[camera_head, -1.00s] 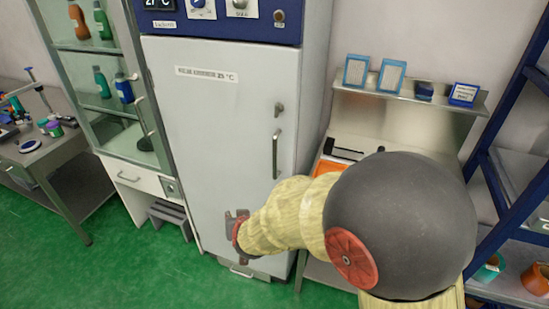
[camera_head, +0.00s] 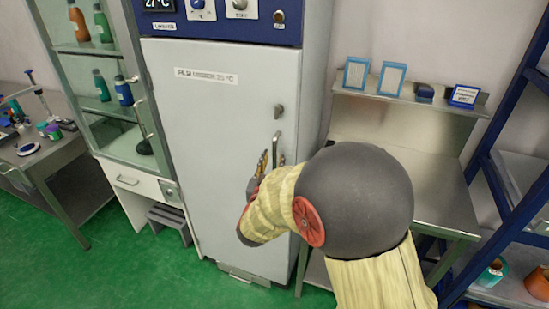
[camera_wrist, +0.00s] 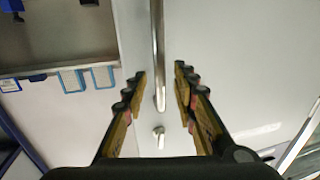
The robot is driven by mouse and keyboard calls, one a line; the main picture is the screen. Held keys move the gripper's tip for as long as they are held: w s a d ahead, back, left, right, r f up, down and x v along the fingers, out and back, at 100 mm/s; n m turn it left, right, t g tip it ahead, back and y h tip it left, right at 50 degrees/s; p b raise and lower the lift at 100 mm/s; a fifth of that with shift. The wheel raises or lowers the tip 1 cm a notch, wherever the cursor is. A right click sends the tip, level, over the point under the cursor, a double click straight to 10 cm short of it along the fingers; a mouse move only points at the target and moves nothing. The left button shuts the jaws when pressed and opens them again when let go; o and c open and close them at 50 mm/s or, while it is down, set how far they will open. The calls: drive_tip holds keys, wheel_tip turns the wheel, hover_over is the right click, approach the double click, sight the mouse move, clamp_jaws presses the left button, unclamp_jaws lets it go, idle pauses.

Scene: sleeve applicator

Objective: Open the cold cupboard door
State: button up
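The cold cupboard door (camera_head: 215,150) is a tall pale grey panel with a temperature label, and it stands shut. Its vertical metal handle (camera_head: 275,143) is on the right side, below a small lock or knob (camera_head: 279,111). My gripper (camera_head: 267,160) is at the lower part of the handle, which it partly hides. In the wrist view, my gripper (camera_wrist: 160,72) is open, with one finger on either side of the handle (camera_wrist: 157,45). The handle shows between the fingers, with gaps on both sides. The lock also shows there (camera_wrist: 158,137).
A steel bench (camera_head: 435,195) with a shelf of blue-framed cards stands right of the cupboard. A glass-fronted cabinet (camera_head: 110,130) with bottles stands at left. A blue rack (camera_head: 505,190) is at far right. Green floor in front is clear.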

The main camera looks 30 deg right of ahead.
drive_tip(key=shift+x, duration=1.5)
drive_tip(key=shift+c, duration=0.8)
clamp_jaws()
